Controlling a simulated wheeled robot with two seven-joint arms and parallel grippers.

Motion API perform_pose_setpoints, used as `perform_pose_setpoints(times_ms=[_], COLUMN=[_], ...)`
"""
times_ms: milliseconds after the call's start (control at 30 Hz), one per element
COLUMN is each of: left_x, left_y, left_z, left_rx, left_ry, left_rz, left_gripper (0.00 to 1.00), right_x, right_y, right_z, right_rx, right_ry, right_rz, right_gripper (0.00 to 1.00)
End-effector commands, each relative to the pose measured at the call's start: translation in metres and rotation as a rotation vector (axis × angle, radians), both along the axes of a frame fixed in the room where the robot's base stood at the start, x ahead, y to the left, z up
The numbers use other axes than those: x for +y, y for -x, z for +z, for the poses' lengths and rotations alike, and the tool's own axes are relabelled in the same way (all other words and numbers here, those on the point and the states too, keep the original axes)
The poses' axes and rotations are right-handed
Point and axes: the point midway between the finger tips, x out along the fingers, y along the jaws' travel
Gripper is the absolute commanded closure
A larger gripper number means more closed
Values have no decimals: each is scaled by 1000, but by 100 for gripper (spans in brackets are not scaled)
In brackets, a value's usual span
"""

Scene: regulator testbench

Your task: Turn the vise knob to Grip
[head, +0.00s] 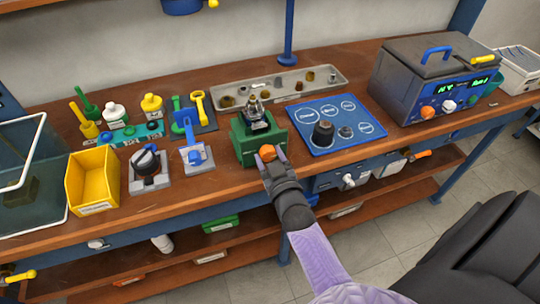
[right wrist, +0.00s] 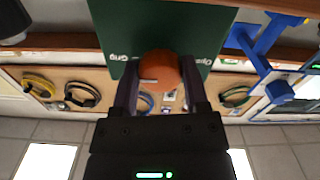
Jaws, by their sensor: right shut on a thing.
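The green vise (head: 258,142) stands at the front of the wooden bench, with a dark metal part (head: 257,116) on top. Its orange knob (head: 267,153) is on the front face. My right gripper (head: 273,162) reaches it from the front and is shut on it. In the right wrist view the orange knob (right wrist: 160,70) is between the two fingers of my right gripper (right wrist: 157,92). That view shows the vise face (right wrist: 165,28) upside down, with "Grip" left of the knob and "Open" right. A pale mark shows on the knob's lower left. My left gripper is not in view.
A blue board (head: 325,140) with dark parts lies right of the vise. A blue stand (head: 195,155) and a dark-knobbed device (head: 150,165) stand left, beside a yellow bin (head: 93,180). A grey tray (head: 320,78) lies behind. A machine with a blue handle (head: 425,75) is at right.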

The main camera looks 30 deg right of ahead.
Motion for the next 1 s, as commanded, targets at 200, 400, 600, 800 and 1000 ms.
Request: perform_pose_setpoints(times_ms=[200, 400, 600, 800, 1000], left_x=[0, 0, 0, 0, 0], left_y=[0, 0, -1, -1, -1], left_z=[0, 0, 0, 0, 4], left_rx=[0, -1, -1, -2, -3], left_ry=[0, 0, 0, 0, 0], left_rz=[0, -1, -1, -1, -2], left_gripper=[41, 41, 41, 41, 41], right_x=[0, 0, 0, 0, 3], right_y=[1, 1, 0, 0, 11], right_z=[-2, -2, -1, -1, 0], right_rx=[2, 2, 2, 0, 2], right_ry=[-13, -12, -11, -10, -10], right_rz=[0, 0, 0, 0, 0], right_gripper=[100, 100, 11, 7, 7])
